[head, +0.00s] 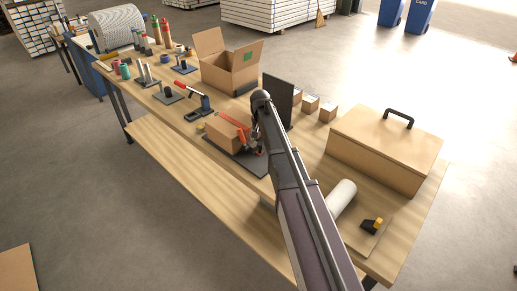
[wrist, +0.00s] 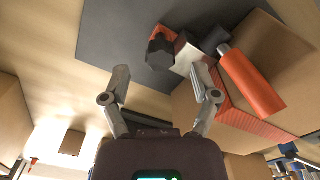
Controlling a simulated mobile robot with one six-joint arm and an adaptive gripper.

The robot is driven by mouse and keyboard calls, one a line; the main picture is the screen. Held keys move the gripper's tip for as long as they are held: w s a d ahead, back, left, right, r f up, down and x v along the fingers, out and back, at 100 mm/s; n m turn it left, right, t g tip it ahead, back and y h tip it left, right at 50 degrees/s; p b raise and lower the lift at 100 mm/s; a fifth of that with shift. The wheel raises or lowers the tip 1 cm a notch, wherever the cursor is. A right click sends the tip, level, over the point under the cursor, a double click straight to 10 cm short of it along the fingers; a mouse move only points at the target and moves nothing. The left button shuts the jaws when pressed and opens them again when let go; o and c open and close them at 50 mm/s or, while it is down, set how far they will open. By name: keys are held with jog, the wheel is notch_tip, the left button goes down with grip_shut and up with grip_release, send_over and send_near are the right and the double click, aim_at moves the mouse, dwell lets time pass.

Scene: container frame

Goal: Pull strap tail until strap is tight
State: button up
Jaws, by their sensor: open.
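A brown carton (head: 224,136) sits on a dark mat (head: 222,150) on the workbench, with an orange strap (head: 236,122) over it. In the wrist view the strap (wrist: 245,122) runs across the carton (wrist: 275,60). A buckle with an orange handle (wrist: 250,82) and pale metal block (wrist: 186,58) sits at its side. A short orange piece (wrist: 164,33) with a black knob-like end (wrist: 160,52), apparently the strap tail, sticks out from the buckle. My gripper (wrist: 161,76) is open and empty, its fingertips just short of the black end. My arm hides part of the buckle in the head view.
A dark upright panel (head: 279,99) stands just behind the gripper. Small boxes (head: 310,104), a large lidded case (head: 380,150) and a white roll (head: 341,198) lie to the right. A red-handled tool (head: 195,97) and an open carton (head: 230,68) stand further back.

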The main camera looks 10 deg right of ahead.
aim_at(260, 148)
jog(key=shift+f+b, duration=1.05)
jog(key=shift+f, duration=0.3)
